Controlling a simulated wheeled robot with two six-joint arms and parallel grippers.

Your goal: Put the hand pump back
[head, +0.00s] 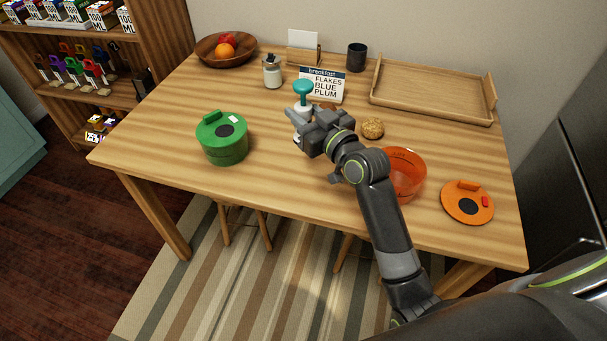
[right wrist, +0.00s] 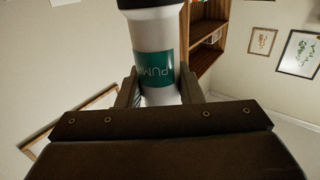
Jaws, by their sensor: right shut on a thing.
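The hand pump has a teal knob (head: 303,88) and a white body. In the right wrist view its white body (right wrist: 156,38) carries a teal label reading PUMP and fills the space between the fingers. My right gripper (head: 303,122) is shut on the pump, above the middle of the wooden table (head: 170,130). I cannot tell whether the pump touches the table. The gripper hides much of its body in the head view. My left gripper is not in view.
A green lidded pot (head: 222,142) stands left, an orange bowl (head: 408,172) and an orange lid (head: 467,203) right. A breakfast card (head: 322,84), a glass jar (head: 272,72), a dark cup (head: 356,57) and an empty wooden tray (head: 430,88) are behind. A stocked shelf (head: 150,50) stands far left.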

